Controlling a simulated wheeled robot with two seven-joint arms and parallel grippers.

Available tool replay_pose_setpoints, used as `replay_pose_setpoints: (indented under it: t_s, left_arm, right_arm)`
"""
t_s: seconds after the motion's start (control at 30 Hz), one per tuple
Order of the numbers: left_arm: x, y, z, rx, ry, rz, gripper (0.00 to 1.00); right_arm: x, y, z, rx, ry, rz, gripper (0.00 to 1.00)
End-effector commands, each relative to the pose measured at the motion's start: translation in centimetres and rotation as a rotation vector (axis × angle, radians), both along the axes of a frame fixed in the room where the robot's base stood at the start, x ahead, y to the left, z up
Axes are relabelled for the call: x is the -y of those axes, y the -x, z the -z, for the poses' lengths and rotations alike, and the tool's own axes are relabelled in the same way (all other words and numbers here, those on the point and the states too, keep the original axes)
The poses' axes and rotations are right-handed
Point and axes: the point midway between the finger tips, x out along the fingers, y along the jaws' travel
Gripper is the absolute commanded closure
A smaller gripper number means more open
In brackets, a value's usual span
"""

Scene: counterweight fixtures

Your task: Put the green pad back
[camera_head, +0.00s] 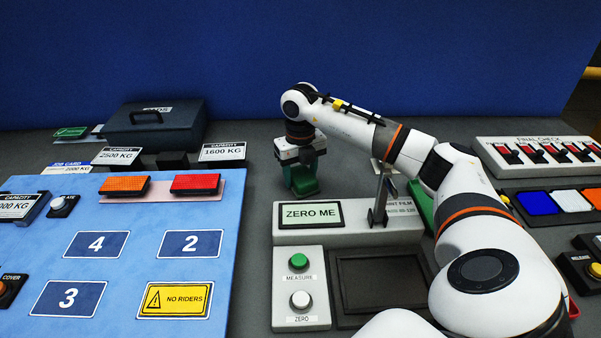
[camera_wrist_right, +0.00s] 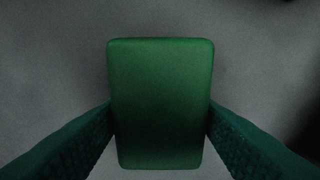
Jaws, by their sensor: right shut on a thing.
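The green pad (camera_wrist_right: 160,105) fills the middle of the right wrist view, between the two fingers of my right gripper (camera_wrist_right: 160,135). In the head view, my right gripper (camera_head: 303,168) points down behind the ZERO ME display and is shut on the green pad (camera_head: 304,188). The pad's lower end is close to the grey table top; I cannot tell whether it touches. Another green thing (camera_head: 421,206) shows partly behind my right arm, mostly hidden. My left gripper is not in view.
A blue board (camera_head: 190,260) with orange and red pads is left. A dark box (camera_head: 155,125) stands behind it. Blue, white and orange pads (camera_head: 575,200) are right.

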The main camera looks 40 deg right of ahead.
Motion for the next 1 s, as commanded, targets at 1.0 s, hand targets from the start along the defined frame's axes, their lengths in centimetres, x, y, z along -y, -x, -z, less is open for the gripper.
replay_pose_setpoints:
  t_s: [1.0]
  left_arm:
    - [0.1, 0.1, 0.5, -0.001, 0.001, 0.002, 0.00]
  right_arm:
    - [0.0, -0.1, -8.8, 0.005, 0.000, 0.001, 0.24]
